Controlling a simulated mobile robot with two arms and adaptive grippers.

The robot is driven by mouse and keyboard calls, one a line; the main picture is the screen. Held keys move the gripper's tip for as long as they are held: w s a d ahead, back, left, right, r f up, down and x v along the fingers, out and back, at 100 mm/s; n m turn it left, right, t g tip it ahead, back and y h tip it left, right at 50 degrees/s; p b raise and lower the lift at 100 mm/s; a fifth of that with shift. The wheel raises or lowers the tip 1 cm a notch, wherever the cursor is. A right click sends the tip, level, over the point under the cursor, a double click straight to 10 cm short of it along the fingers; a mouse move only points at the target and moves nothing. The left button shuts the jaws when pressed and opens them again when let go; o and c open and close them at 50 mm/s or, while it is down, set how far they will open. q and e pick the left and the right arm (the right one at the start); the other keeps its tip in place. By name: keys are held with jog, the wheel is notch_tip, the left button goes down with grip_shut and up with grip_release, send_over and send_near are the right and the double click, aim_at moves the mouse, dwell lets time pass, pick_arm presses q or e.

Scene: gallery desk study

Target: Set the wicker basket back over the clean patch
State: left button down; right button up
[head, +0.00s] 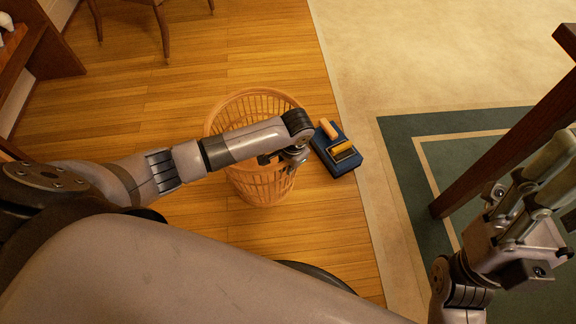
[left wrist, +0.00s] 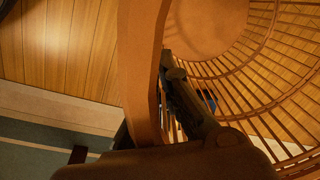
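The orange-tan wicker basket (head: 262,187) has slatted sides and an open top that faces up toward the head camera. It is over the wood floor. My left gripper (head: 284,160) is at the basket's near right rim. In the left wrist view, the rim (left wrist: 142,60) runs between the fingers, with one dark finger (left wrist: 190,105) on the inside against it and the outer finger mostly hidden. My right gripper (head: 530,210) is at the right edge, empty and apparently open, its fingertips partly cut off. I cannot make out a clean patch; the basket and arm cover part of the floor.
A blue case (head: 343,163) with an orange roll and a yellow-and-black item on it lies close right of the basket. A dark table leg (head: 500,150) stands on the green rug (head: 400,135). Chair legs (head: 163,30) are at the back. Wood floor at left is clear.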

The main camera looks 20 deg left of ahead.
pick_arm(q)
jog(key=c, duration=1.8)
grip_release()
jog(key=shift+f, duration=0.1)
